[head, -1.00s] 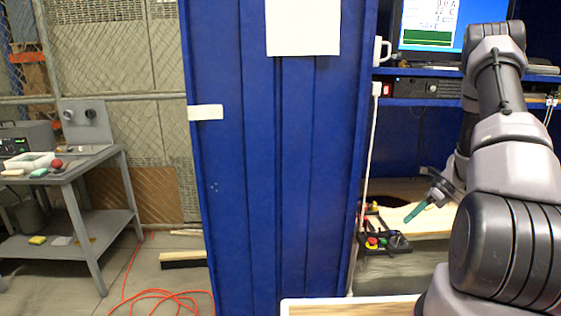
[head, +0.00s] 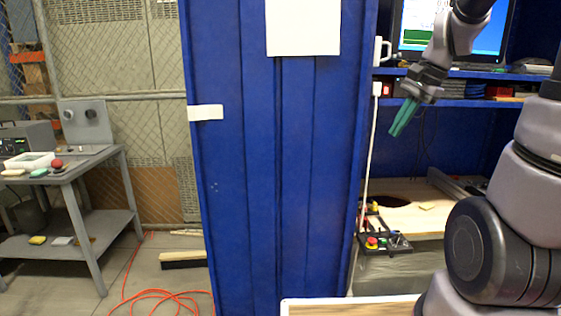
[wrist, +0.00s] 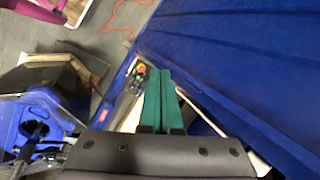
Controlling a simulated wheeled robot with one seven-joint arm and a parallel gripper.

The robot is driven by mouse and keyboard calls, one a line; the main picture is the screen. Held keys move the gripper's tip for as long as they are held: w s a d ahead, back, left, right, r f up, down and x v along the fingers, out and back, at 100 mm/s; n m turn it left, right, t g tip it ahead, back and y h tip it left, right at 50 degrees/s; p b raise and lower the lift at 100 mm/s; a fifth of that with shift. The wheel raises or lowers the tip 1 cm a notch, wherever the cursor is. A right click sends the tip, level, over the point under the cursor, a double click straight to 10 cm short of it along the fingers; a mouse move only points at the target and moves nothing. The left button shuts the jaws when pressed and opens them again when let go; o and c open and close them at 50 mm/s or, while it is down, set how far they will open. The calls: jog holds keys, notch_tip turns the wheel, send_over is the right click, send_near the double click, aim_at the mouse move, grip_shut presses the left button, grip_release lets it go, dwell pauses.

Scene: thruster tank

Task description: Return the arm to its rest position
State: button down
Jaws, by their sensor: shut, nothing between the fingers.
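My gripper (head: 403,118) is in the upper right of the head view, in front of the blue shelves. Its green fingers are together, point down and to the left, and hold nothing. The wrist view also shows the shut green fingers (wrist: 163,98) from behind. My arm is raised at the right edge, its upper links partly out of the frame.
A tall blue panel (head: 235,190) stands left of my gripper. Below the gripper are a wooden board (head: 405,216) with a dark hole and a black control box (head: 385,243) with a red button. A monitor (head: 480,40) stands behind. A grey workbench (head: 75,175) is far left.

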jog(key=s+a+r+n+t, duration=0.2)
jog(key=s+r+n, duration=0.1)
jog(key=s, duration=0.3)
jog(key=s+a+r+n+t+h, duration=0.1)
jog(key=s+a+r+n+t, duration=0.1)
jog(key=s+r+n, duration=0.2)
jog(key=s, duration=0.3)
jog(key=shift+w, duration=0.1)
dwell(0.3)
